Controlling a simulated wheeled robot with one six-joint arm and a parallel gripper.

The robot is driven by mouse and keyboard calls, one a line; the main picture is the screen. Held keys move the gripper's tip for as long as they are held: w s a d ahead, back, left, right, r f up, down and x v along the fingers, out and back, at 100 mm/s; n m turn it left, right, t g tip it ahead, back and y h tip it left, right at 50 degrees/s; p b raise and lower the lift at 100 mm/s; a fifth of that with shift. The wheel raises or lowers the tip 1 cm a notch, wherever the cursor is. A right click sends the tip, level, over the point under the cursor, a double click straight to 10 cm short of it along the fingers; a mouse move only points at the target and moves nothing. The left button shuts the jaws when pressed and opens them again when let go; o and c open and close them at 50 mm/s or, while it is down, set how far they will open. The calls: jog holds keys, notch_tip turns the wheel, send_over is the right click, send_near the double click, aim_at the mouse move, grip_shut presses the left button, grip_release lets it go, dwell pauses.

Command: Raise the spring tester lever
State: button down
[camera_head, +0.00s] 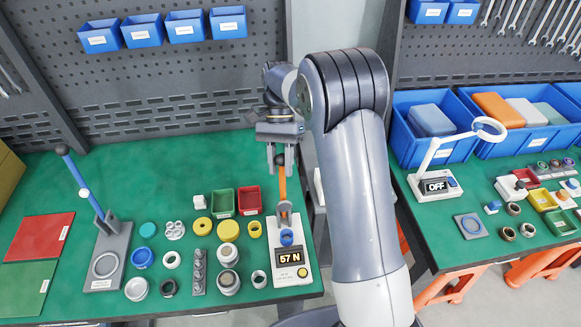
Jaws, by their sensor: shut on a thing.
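The spring tester (292,271) stands near the right front of the left green table. It has a white base, and its display reads 57 N. Its orange lever (282,188) points up and away from the base, with a dark knob at the top. My gripper (280,162) points down at the top of the lever, with its fingers on either side of it and shut on it. A small blue part (287,237) sits on the tester below the lever pivot. The fingertip contact is small and partly hidden.
A grey press with a blue lever (84,185) stands at the left. Several rings, caps and jars lie between it and the tester. Green (222,202) and red (249,200) trays sit just left of the lever. A lamp (438,180) stands on the right table.

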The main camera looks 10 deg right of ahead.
jog(key=shift+w+d+g, duration=0.15)
jog(key=shift+w+g, duration=0.55)
jog(key=shift+w, duration=0.7)
jog(key=c, duration=1.1)
grip_release()
jog(key=shift+d, duration=0.1)
jog(key=shift+o, duration=0.2)
jog(key=shift+s, duration=0.1)
